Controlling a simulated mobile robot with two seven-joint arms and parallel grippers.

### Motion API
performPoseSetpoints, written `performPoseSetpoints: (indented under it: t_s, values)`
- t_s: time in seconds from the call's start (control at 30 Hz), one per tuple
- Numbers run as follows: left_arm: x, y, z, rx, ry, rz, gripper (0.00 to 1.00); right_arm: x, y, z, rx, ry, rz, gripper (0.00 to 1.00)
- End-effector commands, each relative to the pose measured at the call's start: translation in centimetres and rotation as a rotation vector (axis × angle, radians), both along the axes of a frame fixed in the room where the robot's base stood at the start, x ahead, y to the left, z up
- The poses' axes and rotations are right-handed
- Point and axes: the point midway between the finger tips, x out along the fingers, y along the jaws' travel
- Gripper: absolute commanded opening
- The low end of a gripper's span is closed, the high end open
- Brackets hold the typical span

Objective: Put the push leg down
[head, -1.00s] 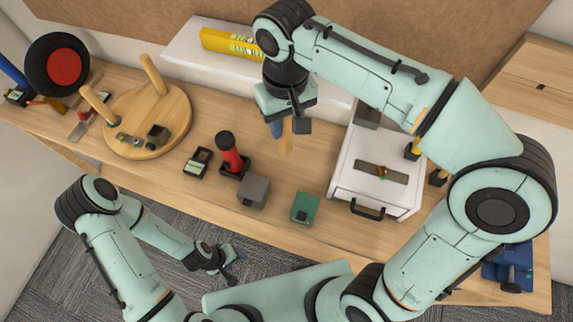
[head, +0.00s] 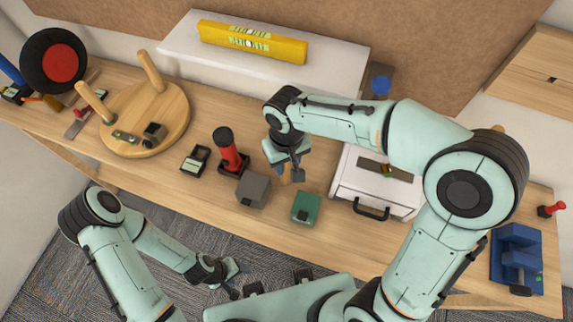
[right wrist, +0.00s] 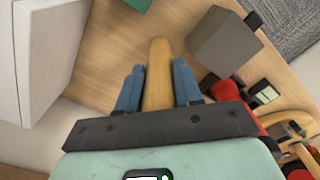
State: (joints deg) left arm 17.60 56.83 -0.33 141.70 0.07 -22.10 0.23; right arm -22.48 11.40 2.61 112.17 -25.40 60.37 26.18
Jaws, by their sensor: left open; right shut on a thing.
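The wooden leg (right wrist: 157,75) is a pale rod, seen between the two blue fingers of my right gripper (right wrist: 158,88) in the right wrist view. My right gripper is shut on it. In the head view, my right gripper (head: 285,172) is low over the middle of the workbench, and its wrist hides most of the leg. I cannot tell whether the leg touches the bench top. My left gripper (head: 232,276) is open and empty, off the bench's front edge above the carpet.
A round wooden seat (head: 170,122) with two upright legs lies at the left. A red-handled tool (head: 228,148), grey block (head: 253,189) and green block (head: 306,208) stand near my right gripper. A white drawer unit (head: 347,182) is to its right. A yellow level (head: 250,42) lies on the white shelf behind.

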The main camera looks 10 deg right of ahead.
Motion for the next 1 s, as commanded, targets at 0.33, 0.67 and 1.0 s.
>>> performPoseSetpoints:
  t_s: [0.33,0.67,1.0]
  values:
    - [-0.2,0.0,-0.3,0.0,0.002,0.0,0.58,0.0,0.0,-1.7,0.001,0.0,-0.001,0.03]
    - [-0.3,0.0,-0.5,0.0,0.003,0.0,0.58,0.0,0.0,-2.0,0.001,0.0,-0.001,0.6]
    - [-0.1,0.0,-0.1,0.0,0.001,0.0,0.58,0.0,0.0,-1.2,0.001,-0.002,-0.001,0.6]
